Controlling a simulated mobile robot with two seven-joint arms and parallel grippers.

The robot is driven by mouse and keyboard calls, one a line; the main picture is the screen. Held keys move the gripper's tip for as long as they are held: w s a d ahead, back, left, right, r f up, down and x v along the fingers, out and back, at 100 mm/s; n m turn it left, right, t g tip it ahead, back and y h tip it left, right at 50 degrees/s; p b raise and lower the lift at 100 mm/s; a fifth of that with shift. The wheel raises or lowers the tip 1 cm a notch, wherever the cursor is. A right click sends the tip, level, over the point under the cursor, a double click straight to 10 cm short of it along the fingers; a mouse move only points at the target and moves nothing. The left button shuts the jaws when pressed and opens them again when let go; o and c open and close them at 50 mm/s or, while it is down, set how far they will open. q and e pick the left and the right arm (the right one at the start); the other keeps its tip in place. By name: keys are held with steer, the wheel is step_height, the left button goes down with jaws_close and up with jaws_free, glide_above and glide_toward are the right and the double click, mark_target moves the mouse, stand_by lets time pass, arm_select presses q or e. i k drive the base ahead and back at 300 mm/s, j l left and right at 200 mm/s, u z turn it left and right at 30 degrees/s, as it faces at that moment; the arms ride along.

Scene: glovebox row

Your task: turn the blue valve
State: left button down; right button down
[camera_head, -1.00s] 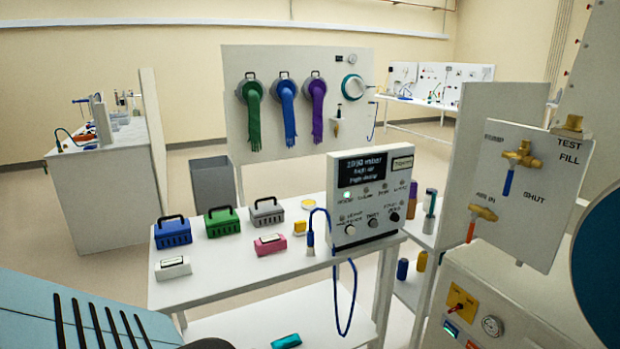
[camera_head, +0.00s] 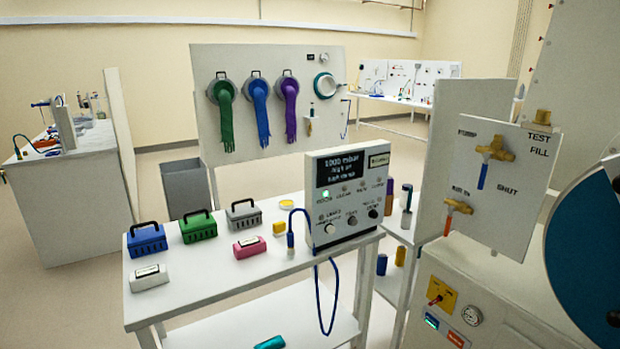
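The blue valve is on the white panel at the right. Its brass body (camera_head: 494,150) has a blue lever handle (camera_head: 483,176) that hangs straight down. Labels beside the valve include TEST, FILL and SHUT. A second brass valve (camera_head: 459,206) with an orange-red handle (camera_head: 447,225) sits lower left on the same panel. Neither of my grippers shows in the view, and nothing touches the blue handle.
A white bench (camera_head: 190,287) with blue, green and grey boxes and a meter box (camera_head: 347,196) stands in front. A cabinet (camera_head: 500,305) with a gauge is below the valve panel. A large blue disc (camera_head: 590,260) fills the right edge. Floor shows left of the bench.

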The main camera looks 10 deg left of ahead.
mark_target(486, 156)
steer(key=z, duration=1.65)
steer(key=i+j+u, duration=0.15)
steer(key=u, duration=0.3)
steer(key=i+u, duration=0.25)
steer(key=u, duration=0.2)
